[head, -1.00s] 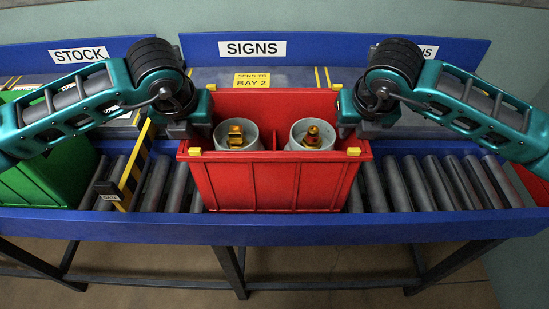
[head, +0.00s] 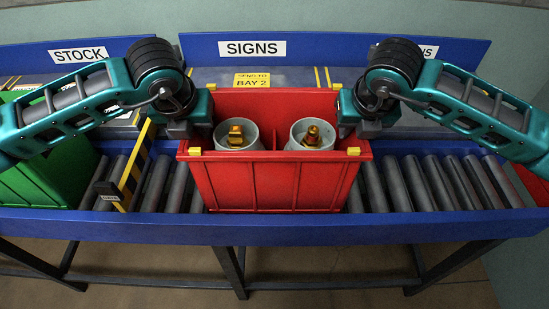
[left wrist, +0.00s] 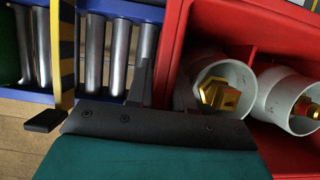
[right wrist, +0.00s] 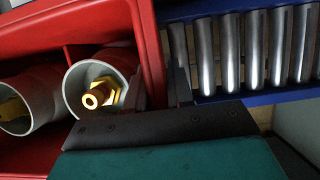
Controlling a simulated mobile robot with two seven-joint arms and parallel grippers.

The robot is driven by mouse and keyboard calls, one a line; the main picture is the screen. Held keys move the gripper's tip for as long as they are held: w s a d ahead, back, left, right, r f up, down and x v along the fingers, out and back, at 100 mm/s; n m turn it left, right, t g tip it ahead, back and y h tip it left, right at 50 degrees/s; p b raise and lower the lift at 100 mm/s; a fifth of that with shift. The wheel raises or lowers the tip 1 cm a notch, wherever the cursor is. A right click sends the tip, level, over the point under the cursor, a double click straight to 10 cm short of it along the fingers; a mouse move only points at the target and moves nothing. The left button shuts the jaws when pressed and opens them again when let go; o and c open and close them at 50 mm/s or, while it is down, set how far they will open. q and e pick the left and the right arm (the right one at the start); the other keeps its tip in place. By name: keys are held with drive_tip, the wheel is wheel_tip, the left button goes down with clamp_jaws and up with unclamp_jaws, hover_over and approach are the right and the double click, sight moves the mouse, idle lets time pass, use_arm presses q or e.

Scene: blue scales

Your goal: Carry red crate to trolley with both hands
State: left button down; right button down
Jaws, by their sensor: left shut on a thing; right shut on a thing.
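The red crate (head: 273,182) sits on the roller conveyor, upright. Its two compartments each hold a grey-white cup with a brass fitting inside: a left cup (head: 251,136) and a right cup (head: 297,140). My left gripper (head: 196,128) is shut on the crate's left side wall, and that wall also shows in the left wrist view (left wrist: 172,50). My right gripper (head: 350,128) is shut on the crate's right side wall, which also shows in the right wrist view (right wrist: 150,50). The fingertips are partly hidden in the head view. No trolley is in view.
A green crate (head: 45,178) stands at the left on the conveyor, beyond a yellow-black striped barrier (head: 133,170). Bare rollers (head: 430,183) lie to the right, with a red thing at the far right edge. The blue front rail (head: 290,232) runs along the near side.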

use_arm(q)
drive_tip(key=shift+r, duration=0.3)
use_arm(e)
drive_tip(key=shift+w+r, duration=0.1)
drive_tip(key=shift+r, duration=0.25)
